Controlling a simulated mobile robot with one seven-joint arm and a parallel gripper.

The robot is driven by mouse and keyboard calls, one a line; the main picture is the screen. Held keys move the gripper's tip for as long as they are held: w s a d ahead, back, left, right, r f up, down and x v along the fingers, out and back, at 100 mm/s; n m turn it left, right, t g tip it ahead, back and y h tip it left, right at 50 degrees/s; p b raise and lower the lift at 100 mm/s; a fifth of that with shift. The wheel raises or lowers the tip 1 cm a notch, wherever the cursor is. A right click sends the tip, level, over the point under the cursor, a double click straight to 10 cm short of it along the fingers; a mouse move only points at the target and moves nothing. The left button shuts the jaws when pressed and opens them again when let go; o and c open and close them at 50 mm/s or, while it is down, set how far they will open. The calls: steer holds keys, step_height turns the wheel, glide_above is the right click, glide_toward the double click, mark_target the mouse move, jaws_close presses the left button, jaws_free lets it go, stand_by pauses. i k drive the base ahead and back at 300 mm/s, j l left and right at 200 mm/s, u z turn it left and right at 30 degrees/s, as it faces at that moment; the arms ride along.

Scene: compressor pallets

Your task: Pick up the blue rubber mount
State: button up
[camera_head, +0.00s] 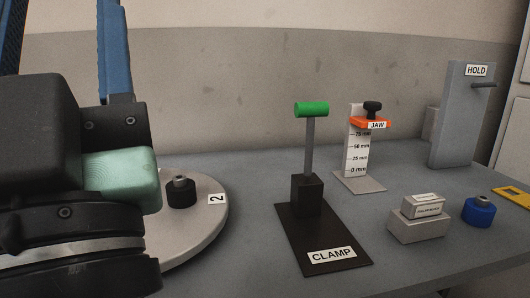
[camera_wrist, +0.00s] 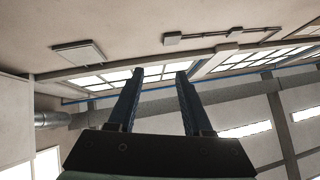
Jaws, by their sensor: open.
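The blue rubber mount (camera_head: 479,211) stands upright on the grey table at the right in the head view. It is a short blue cylinder with a metal stud on top. My gripper (camera_wrist: 158,73) is open and empty in the wrist view, its two dark fingers apart and pointing up towards the ceiling and windows. In the head view my arm fills the left side, and the blue fingers rise at the top left, far from the blue mount. The mount does not show in the wrist view.
A black mount (camera_head: 181,192) stands on a round plate (camera_head: 213,226) marked 2. A clamp with a green handle (camera_head: 312,109), an orange jaw gauge (camera_head: 371,122), small labelled blocks (camera_head: 419,228) and a HOLD stand (camera_head: 460,120) are on the table. A yellow item (camera_head: 515,196) lies at the right edge.

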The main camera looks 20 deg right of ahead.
mark_target(478, 211)
steer(key=z, duration=1.7)
